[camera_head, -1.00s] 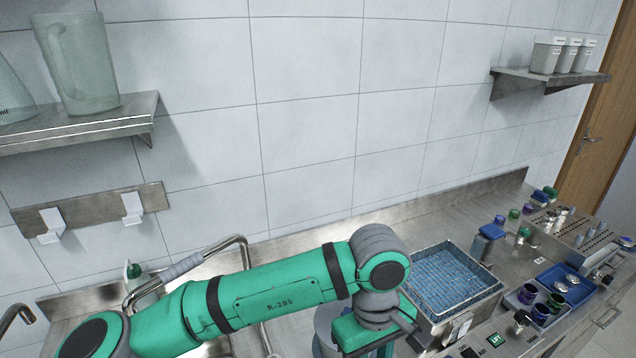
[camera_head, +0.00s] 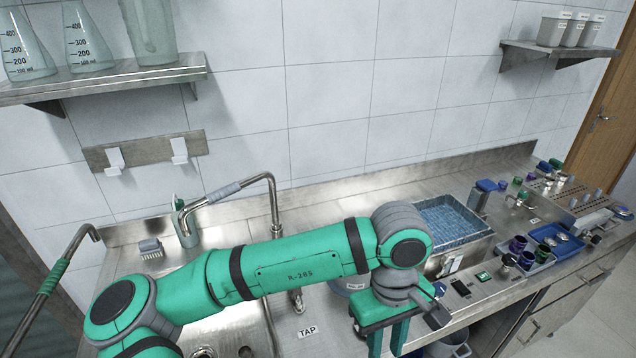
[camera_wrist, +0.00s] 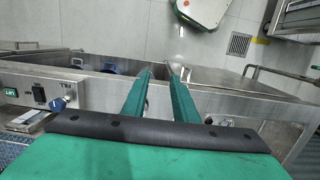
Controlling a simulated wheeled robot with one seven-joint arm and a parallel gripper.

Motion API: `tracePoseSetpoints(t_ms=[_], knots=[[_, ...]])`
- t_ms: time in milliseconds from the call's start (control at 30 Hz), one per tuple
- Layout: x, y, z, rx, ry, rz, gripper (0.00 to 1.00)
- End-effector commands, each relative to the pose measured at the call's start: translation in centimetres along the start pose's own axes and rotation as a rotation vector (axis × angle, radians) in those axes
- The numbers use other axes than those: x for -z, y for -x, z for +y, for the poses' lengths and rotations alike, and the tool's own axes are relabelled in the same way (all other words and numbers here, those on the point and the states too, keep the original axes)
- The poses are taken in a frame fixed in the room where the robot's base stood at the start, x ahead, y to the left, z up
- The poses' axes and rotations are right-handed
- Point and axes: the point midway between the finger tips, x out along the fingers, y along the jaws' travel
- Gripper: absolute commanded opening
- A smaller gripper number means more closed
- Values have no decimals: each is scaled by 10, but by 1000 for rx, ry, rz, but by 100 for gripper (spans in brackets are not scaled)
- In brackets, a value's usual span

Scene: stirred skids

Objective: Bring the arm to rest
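My arm, green with grey joints, reaches across the sink side of the counter in the head view. My gripper (camera_head: 388,345) points down at its end, near the front of the counter, its lower part cut off by the picture edge. In the wrist view, the two green fingers of my gripper (camera_wrist: 160,74) stand apart with nothing between them. They are seen over the counter's front edge, with the floor beyond.
The steel counter (camera_head: 330,200) carries a sink, a tall tap (camera_head: 275,205), a bath of blue liquid (camera_head: 450,225) and a blue tray (camera_head: 558,240) with small vessels. Shelves (camera_head: 110,80) hang on the tiled wall. Grey floor (camera_wrist: 130,25) shows in the wrist view.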

Motion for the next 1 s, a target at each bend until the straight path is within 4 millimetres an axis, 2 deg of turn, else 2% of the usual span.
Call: tracePoseSetpoints(t_ms=[367, 600, 800, 1000], knots=[[-15, -6, 48, -199, -101, -42, 26], [-33, -3, 94, -397, -191, -73, 26], [-55, 12, 150, -678, -285, -97, 26], [-67, 39, 194, -973, -334, -83, 26]])
